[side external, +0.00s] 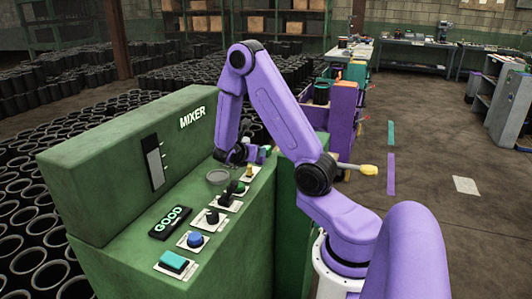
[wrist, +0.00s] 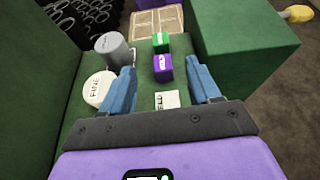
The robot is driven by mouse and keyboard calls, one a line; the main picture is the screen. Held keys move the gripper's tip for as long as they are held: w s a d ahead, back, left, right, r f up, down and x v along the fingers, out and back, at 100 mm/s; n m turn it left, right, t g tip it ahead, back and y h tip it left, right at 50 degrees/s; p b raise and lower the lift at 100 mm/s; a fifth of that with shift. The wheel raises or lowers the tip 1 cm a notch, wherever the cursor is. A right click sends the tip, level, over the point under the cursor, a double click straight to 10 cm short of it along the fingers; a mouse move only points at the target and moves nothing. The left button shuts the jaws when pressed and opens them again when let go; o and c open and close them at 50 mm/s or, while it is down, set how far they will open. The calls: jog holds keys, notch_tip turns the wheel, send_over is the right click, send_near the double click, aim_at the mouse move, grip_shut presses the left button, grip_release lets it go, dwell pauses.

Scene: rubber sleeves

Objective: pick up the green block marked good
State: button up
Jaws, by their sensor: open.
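In the wrist view a small green block (wrist: 160,40) with a white mark on its top stands on the green surface, just beyond a purple block (wrist: 163,68). The mark is too small to read. My gripper (wrist: 161,76) is open and empty, with its blue fingers apart on either side of the line of blocks. The purple block lies nearer to the gripper than the green one. In the side external view my gripper (side external: 238,154) is low over the far end of the green machine top. A small green shape there may be the block.
A grey cylinder (wrist: 114,50) and a white disc marked FINE (wrist: 98,90) stand left of the fingers. A white label (wrist: 167,99) lies between them. A green box (wrist: 240,45) rises on the right. The mixer panel (side external: 125,170) has knobs and a GOOD sign (side external: 170,222).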

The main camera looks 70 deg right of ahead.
jog(key=x, duration=1.2)
jog(key=shift+d, duration=0.45)
jog(key=c, duration=1)
